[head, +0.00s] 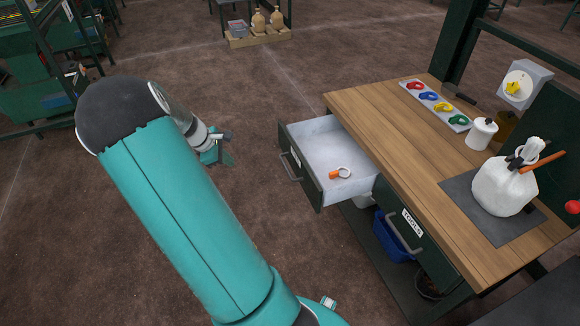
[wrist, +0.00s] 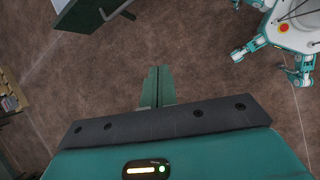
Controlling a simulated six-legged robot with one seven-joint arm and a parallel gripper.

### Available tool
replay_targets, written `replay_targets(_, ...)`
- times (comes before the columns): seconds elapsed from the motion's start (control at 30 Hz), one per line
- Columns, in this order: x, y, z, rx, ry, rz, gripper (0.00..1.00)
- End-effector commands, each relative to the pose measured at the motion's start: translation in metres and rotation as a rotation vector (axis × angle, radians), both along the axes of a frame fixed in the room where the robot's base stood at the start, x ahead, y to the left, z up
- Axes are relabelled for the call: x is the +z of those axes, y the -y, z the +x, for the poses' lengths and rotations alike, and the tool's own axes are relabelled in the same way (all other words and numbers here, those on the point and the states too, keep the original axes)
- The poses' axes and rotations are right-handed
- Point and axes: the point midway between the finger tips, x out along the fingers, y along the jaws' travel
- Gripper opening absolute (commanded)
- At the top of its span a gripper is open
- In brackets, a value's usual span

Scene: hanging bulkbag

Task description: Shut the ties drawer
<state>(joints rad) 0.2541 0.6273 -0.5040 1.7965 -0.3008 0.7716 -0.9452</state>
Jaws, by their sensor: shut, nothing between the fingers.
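The open drawer (head: 318,140) sticks out to the left from under the wooden workbench top in the head view. Its front is dark green with a bar handle (head: 290,166) and a white label too small to read. An orange-handled tool with a pale ring (head: 339,173) lies inside. My gripper (head: 224,156) is left of the drawer front, apart from it. In the wrist view its green fingers (wrist: 157,86) are together and empty over bare floor. There, a dark green panel with a bar handle (wrist: 117,12), apparently the drawer front, shows at the top left.
A second drawer labelled TOOLS (head: 415,232) is shut nearer me. A blue bin (head: 392,238) sits below. Floor left of the drawer is clear.

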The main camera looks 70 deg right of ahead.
Motion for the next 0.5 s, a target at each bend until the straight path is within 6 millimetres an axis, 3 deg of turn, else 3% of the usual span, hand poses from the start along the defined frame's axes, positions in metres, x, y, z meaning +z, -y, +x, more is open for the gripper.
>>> replay_targets(0.03,-0.018,0.02,-0.01,0.023,-0.067,-0.011,0.0)
replay_targets(0.2,-0.06,0.074,-0.038,0.121,-0.255,-0.033,0.0)
replay_targets(0.33,-0.079,0.099,-0.052,0.177,-0.353,-0.037,0.0)
replay_targets(0.5,-0.089,0.11,-0.06,0.206,-0.4,-0.036,0.0)
